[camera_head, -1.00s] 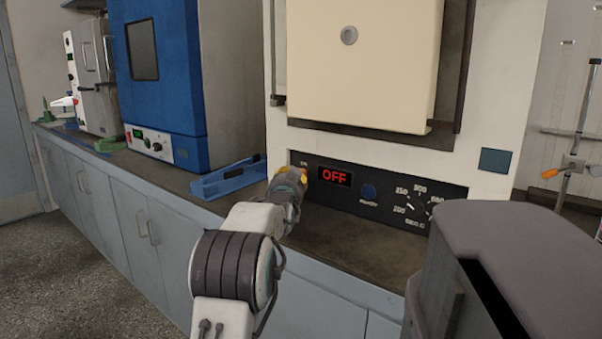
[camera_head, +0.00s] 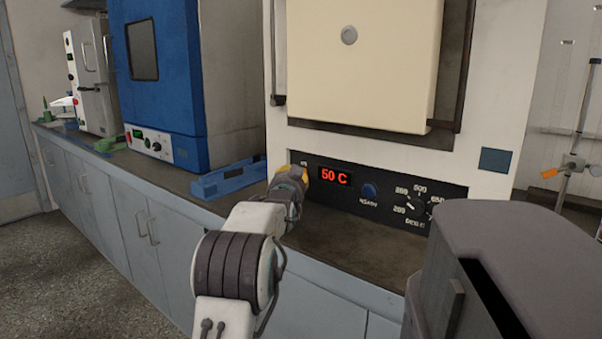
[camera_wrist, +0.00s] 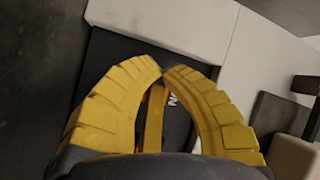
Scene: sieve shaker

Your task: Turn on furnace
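The furnace (camera_head: 503,110) is a white cabinet with a cream door, standing on the counter. Its black control panel (camera_head: 385,211) has a red display (camera_head: 335,177) reading 50 C, a blue button (camera_head: 369,190) and a temperature dial (camera_head: 415,205). My gripper (camera_head: 301,173) is at the panel's left end, just left of the display, and hides the switch area there. In the wrist view my gripper's yellow fingers (camera_wrist: 161,72) come together at the tips close to the panel. An orange-edged part (camera_wrist: 154,118) shows between them; I cannot tell whether they touch it.
A blue oven (camera_head: 190,80) and a blue tray-like stand (camera_head: 230,178) are on the counter to the left. A stand with an orange clamp (camera_head: 550,173) is at the right. Bare counter (camera_head: 345,240) lies before the panel.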

